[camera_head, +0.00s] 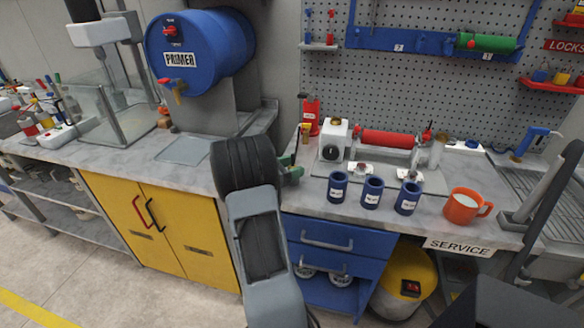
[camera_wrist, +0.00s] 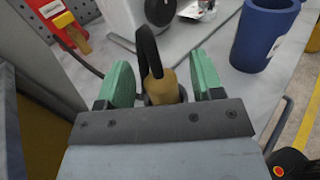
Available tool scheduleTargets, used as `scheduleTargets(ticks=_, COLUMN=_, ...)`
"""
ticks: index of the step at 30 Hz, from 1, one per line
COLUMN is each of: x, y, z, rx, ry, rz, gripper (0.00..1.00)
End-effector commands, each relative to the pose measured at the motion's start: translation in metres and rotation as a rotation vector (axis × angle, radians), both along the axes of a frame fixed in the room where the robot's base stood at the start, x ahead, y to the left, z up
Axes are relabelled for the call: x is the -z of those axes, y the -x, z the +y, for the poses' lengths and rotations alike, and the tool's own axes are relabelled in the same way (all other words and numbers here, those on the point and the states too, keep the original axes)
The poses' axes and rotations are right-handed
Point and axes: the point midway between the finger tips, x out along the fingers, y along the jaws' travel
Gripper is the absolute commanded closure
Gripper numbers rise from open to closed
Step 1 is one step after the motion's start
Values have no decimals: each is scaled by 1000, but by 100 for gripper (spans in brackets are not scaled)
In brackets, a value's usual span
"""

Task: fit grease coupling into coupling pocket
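My gripper (camera_wrist: 161,84) has two green fingers, which stand apart. A brass-coloured fitting (camera_wrist: 163,90) with a black looped hose sits between them, likely the grease coupling. Narrow gaps seem to show on both sides of it, so the fingers do not appear closed on it. In the head view my gripper (camera_head: 291,170) is at the bench edge, left of the blue cups, and the fitting is hidden behind my arm. Three labelled blue cups (camera_head: 338,188) stand upright on the bench; one also shows in the wrist view (camera_wrist: 262,38). I cannot tell which part is the coupling pocket.
A white unit with a dark knob (camera_head: 333,130) and a red roller (camera_head: 390,138) stand behind the cups. An orange mug (camera_head: 464,207) stands at the right. The bench is clear around the glass plate (camera_head: 184,149).

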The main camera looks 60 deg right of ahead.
Motion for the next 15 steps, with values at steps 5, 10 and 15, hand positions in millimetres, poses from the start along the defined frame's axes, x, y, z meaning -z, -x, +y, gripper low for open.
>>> scheduleTargets(ticks=5, x=0, y=0, z=0, rx=0, ry=-1, rz=0, gripper=39)
scheduleTargets(ticks=10, x=1, y=-4, z=6, rx=-3, ry=0, rz=0, gripper=39)
scheduleTargets(ticks=15, x=1, y=-17, z=31, rx=-5, ry=-1, rz=0, gripper=39)
